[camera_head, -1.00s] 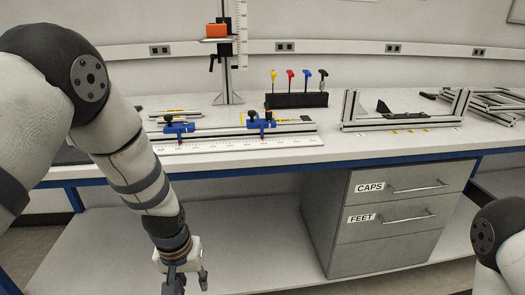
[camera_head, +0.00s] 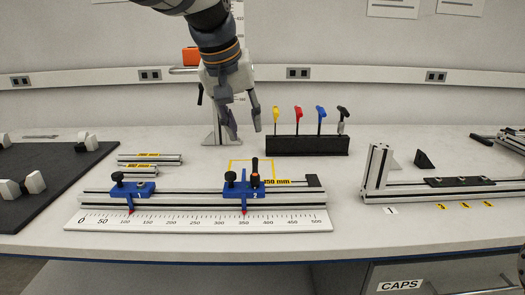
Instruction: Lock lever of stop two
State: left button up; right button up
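Two blue stops sit on an aluminium rail (camera_head: 200,198) behind a white ruler. The left stop (camera_head: 140,188) has a black knob and stands near the 100 mark. The right stop (camera_head: 236,190), near the 350 mark, has a black knob (camera_head: 230,177) and a taller black upright lever (camera_head: 255,170). My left gripper (camera_head: 244,130) hangs above and behind the right stop, fingers pointing down, open and empty, apart from the lever.
A black holder (camera_head: 306,146) with yellow, red, blue and black-handled tools stands behind the rail to the right. A dark mat (camera_head: 45,185) with white-and-black parts lies left. An aluminium frame (camera_head: 440,190) stands right. The white ruler (camera_head: 200,220) runs along the front.

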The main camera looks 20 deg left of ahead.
aim_at(254, 160)
pick_arm(q)
jog(key=x, duration=1)
jog(key=shift+s+f+b, duration=0.15)
jog(key=shift+f+b, duration=0.25)
grip_shut()
